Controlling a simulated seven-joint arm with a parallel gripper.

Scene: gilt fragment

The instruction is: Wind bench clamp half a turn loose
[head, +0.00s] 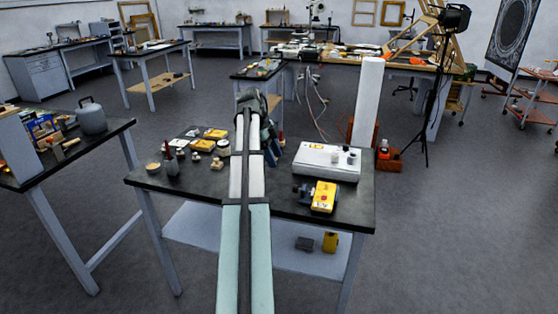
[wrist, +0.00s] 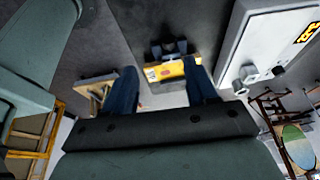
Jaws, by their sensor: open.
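A yellow block with dark blue-black parts on its left side (head: 323,197) sits near the front right of the near black table; it is the likeliest bench clamp, but I cannot make out its screw or handle. In the wrist view a yellow thing with a dark fitting (wrist: 172,70) shows beyond and between my fingers, probably the same one. My gripper (wrist: 160,72) is open, with its two dark blue fingers apart and nothing seen held. In the head view my gripper (head: 270,137) is above the table's back part, partly hidden by my arm.
A white box with knobs (head: 325,162) stands at the table's right, behind the yellow block; it shows close by in the wrist view (wrist: 262,45). Small jars, bottles and yellow items (head: 208,134) stand left of my arm. Another bench (head: 115,126) is at the left.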

